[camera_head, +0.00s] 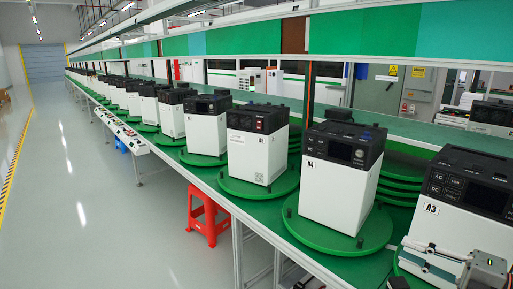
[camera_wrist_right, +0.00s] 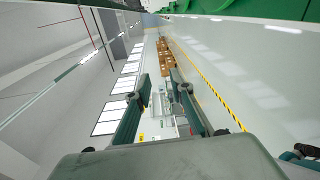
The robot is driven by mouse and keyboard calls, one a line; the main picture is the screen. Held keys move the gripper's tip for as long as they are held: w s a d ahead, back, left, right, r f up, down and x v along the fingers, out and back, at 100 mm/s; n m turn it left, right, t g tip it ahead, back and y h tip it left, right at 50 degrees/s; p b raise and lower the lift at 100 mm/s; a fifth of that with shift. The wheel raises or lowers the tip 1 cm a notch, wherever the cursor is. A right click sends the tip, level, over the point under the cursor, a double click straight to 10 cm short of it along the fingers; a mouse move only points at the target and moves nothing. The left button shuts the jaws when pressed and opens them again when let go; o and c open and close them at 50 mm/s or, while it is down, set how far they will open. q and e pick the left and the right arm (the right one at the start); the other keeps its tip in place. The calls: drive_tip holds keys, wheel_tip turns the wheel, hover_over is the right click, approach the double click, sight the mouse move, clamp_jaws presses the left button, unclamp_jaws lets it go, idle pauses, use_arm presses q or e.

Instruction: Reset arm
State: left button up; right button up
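My right gripper (camera_head: 424,258) is at the bottom right of the head view, in front of the white and black unit labelled A3 (camera_head: 463,208). I cannot tell if it touches that unit. In the right wrist view its two fingers (camera_wrist_right: 160,78) stand apart with nothing between them, so it is open and empty.
Units labelled A4 (camera_head: 342,178) and A5 (camera_head: 257,146) stand on round green turntables, with several more behind them along the green line. A red stool (camera_head: 208,214) stands beside the line. The grey floor (camera_head: 80,190) at left is clear.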

wheel_tip(320, 180, down, 14)
drive_tip(key=s+a+m+t+h, duration=0.2)
drive_tip(key=s+m+t+h, duration=0.15)
drive_tip(key=m, duration=0.65)
drive_tip(key=s+a+f+m+g+h, duration=0.2)
drive_tip(key=s+a+f+m, duration=0.4)
drive_tip(key=f, duration=0.4)
drive_tip(key=s+a+f+m+g+h, duration=0.3)
drive_tip(key=s+a+f+m, duration=0.4)
drive_tip(key=f, duration=0.4)
drive_tip(key=s+a, duration=0.1)
drive_tip(key=a, duration=0.1)
drive_tip(key=shift+s+a+f+h, duration=0.2)
drive_tip(key=shift+s+a+h, duration=0.15)
drive_tip(key=shift+a, duration=0.05)
